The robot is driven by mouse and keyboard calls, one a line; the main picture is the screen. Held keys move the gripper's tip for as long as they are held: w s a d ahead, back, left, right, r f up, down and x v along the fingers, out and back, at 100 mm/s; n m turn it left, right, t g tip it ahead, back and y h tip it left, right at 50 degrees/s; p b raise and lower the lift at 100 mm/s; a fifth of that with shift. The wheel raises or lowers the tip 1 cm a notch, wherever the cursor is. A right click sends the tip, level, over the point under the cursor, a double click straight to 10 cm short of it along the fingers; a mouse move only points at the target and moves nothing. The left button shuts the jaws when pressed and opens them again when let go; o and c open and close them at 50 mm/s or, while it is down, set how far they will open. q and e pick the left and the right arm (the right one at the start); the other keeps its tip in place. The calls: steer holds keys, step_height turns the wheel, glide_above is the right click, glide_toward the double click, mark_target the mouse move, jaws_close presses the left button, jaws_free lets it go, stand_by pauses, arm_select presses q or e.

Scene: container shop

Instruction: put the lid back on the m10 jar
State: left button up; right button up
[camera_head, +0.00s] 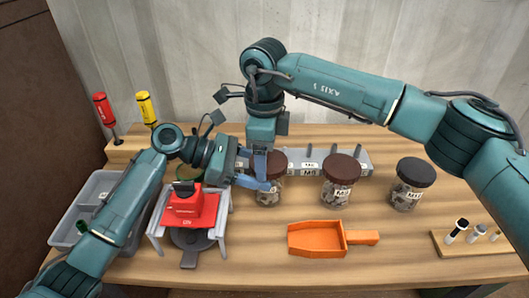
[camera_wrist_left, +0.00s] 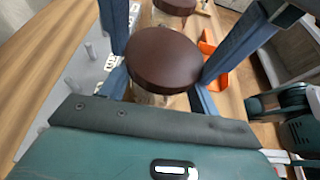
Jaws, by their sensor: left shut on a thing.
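The left jar (camera_head: 268,197) is clear with small parts inside. A brown lid (camera_head: 279,164) is at its top; whether it is fully seated I cannot tell. My left gripper (camera_head: 262,174) reaches in from the left and is shut around this jar. In the left wrist view, the brown lid (camera_wrist_left: 163,60) lies between the fingers, with a little of the jar (camera_wrist_left: 150,98) below. The jar's label is mostly hidden by a finger. My right gripper (camera_head: 259,158) points down just behind the left gripper; its fingertips are hidden.
A brown-lidded jar (camera_head: 338,190) and a black-lidded jar (camera_head: 408,195) stand to the right. An orange scoop (camera_head: 318,238) lies in front. A red device (camera_head: 192,210) in a white frame and a grey bin (camera_head: 72,232) are left. A wooden peg block (camera_head: 470,245) is far right.

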steer(key=shift+r, duration=0.25)
stand_by(0.5)
steer(key=shift+s+d+f, duration=0.1)
steer(key=shift+f, duration=0.75)
stand_by(0.5)
steer(key=shift+r, duration=0.75)
stand_by(0.8)
steer(key=shift+f, duration=0.7)
stand_by(0.5)
steer(key=o, duration=0.7)
steer(key=shift+s, duration=0.1)
steer(key=shift+r, duration=2.15)
steer(key=shift+c, duration=0.5)
